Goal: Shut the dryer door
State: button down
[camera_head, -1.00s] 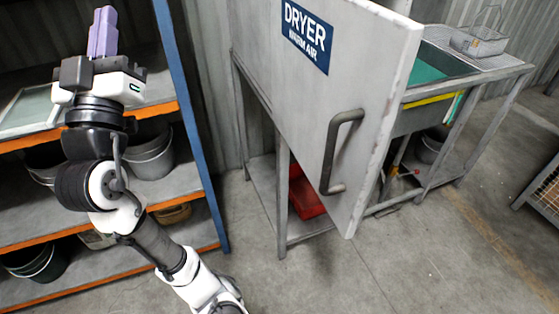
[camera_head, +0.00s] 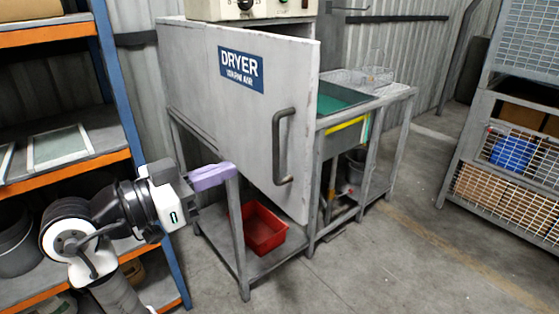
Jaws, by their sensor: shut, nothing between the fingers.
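The dryer door (camera_head: 225,117) is a pale grey panel with a blue "DRYER WARM AIR" sign (camera_head: 241,70) and a dark bar handle (camera_head: 282,147). It stands swung open, its free edge toward me, beside the sink. The dryer's top with control dials (camera_head: 250,8) shows behind it; the chamber opening is hidden. My gripper (camera_head: 228,174), with purple fingers, is shut and empty. It points right and appears in front of the lower left part of the door, left of the handle. I cannot tell whether it touches the door.
A blue and orange shelf rack (camera_head: 112,95) stands close on the left beside my arm. A red bin (camera_head: 258,230) sits on the stand's lower shelf. A green-lined sink (camera_head: 340,98) with a wire basket (camera_head: 372,74) is to the right. A mesh cage (camera_head: 508,165) stands far right. Floor between is clear.

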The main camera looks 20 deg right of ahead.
aim_at(302, 142)
jog(key=p+x, duration=0.3)
jog(key=x, duration=0.9)
jog(key=shift+w+d, duration=0.1)
jog(key=shift+d, duration=0.25)
jog(key=shift+w+d, duration=0.2)
jog(key=shift+d, duration=0.4)
jog(key=shift+d, duration=0.15)
